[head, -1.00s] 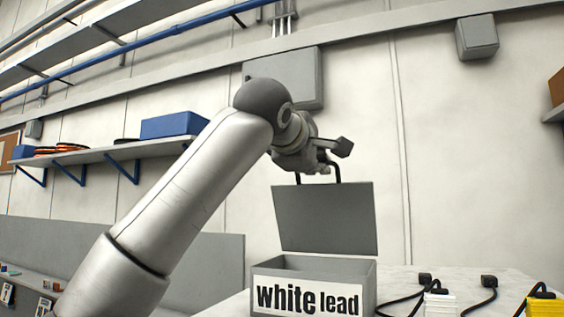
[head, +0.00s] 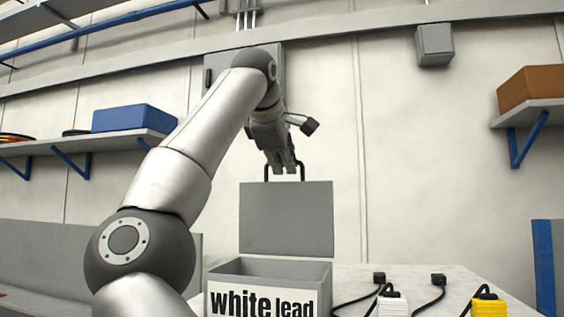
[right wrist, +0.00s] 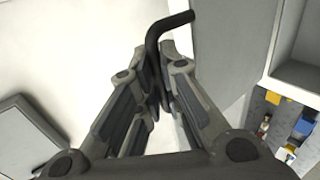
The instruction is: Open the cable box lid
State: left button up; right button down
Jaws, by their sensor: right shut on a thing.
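The grey cable box (head: 221,297) labelled "white lead" stands on the table, its top open. Its grey lid (head: 286,220) stands up, roughly upright, at the back of the box. A black bar handle (head: 301,172) is on the lid's upper edge. My right gripper (head: 282,171) is shut on this handle from above. In the right wrist view the handle (right wrist: 171,24) runs between the fingers (right wrist: 161,95), with the lid's grey face (right wrist: 220,45) beside them. My left gripper is not in view.
Black cable plugs (head: 379,279) with a white block (head: 393,305) and a yellow block (head: 488,306) lie right of the box. A shelf with a blue bin (head: 133,117) is at left. A shelf with a brown box (head: 531,90) is at right. A wall cabinet (head: 216,69) is behind my arm.

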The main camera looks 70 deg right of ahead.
jog(key=shift+d+f, duration=0.1)
jog(key=shift+d, duration=0.05)
dwell(0.3)
jog(key=c, duration=1.6)
grip_release()
jog(key=shift+d, duration=0.1)
jog(key=shift+o, duration=0.2)
jog(key=w+v, duration=0.1)
jog(key=v, duration=1.1)
jog(key=shift+s, duration=0.45)
jog(key=shift+d, duration=0.1)
